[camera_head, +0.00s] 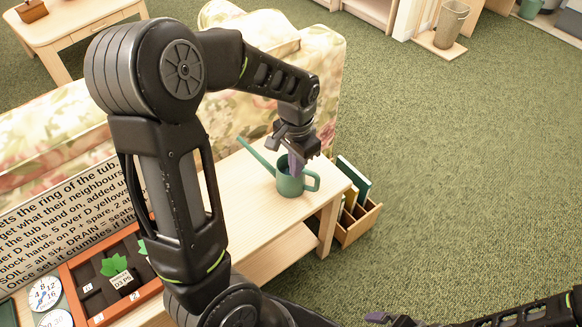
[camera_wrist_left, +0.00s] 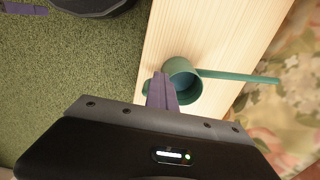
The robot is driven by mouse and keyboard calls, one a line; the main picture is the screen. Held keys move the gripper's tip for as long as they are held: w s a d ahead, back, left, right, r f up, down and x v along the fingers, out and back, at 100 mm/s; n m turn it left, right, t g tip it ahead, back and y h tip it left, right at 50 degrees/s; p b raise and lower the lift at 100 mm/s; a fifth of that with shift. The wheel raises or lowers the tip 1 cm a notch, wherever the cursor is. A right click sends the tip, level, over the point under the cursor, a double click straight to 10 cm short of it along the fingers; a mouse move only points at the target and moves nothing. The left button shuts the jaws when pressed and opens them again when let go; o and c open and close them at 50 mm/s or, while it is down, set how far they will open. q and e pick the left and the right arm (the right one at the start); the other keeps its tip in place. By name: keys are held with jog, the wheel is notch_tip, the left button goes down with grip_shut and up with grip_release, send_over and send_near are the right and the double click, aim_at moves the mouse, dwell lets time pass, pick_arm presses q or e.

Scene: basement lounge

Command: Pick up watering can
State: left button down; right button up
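The green watering can (camera_head: 290,184) stands upright on the light wood table, its long spout pointing up-left and its handle to the right. In the left wrist view the can (camera_wrist_left: 186,80) is seen from above. My left gripper (camera_head: 296,164) points down at the can's rim on the handle side. Its purple fingers (camera_wrist_left: 161,88) are close together and appear shut on the rim; the contact itself is partly hidden. My right gripper (camera_head: 378,317) is low at the bottom edge, away from the can, and its opening is unclear.
The wooden table (camera_head: 240,190) also bears a sign (camera_head: 60,220), an orange-framed planter tray (camera_head: 72,292) and dials (camera_head: 45,293). A floral sofa (camera_head: 325,70) stands behind. A wooden crate with books (camera_head: 358,222) is beside the table. Green carpet (camera_head: 450,150) is clear to the right.

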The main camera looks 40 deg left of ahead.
pick_arm(q)
jog(key=shift+s+a+r, duration=0.25)
jog(key=shift+a+r, duration=0.05)
jog(key=shift+r, duration=0.35)
jog(key=shift+a, duration=0.2)
jog(key=c, duration=2.1)
grip_release()
jog(key=o, duration=1.7)
jog(key=shift+c, duration=0.2)
notch_tip(320, 180, up, 8)
jog(key=p, duration=0.1)
